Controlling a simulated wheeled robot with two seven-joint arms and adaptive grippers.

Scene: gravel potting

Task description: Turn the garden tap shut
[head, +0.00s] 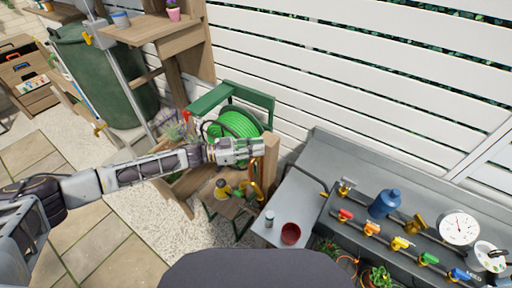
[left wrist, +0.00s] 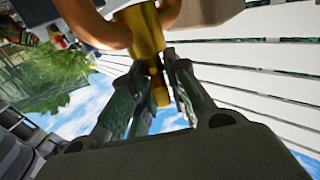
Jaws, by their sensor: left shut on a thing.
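My left gripper (head: 258,148) reaches in from the left to the top of a wooden post (head: 271,160). In the left wrist view its two fingers (left wrist: 157,84) are closed around the narrow end of a brass piece, which looks like part of the garden tap (left wrist: 145,32). An orange-brown curved piece lies beside the brass. In the head view the gripped part is hidden by the gripper and post, so I cannot tell how far the tap is turned. My right gripper is not in view.
A green hose reel (head: 236,125) stands just behind my left gripper. A green barrel (head: 105,75) stands at the left. A white fence closes the back.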

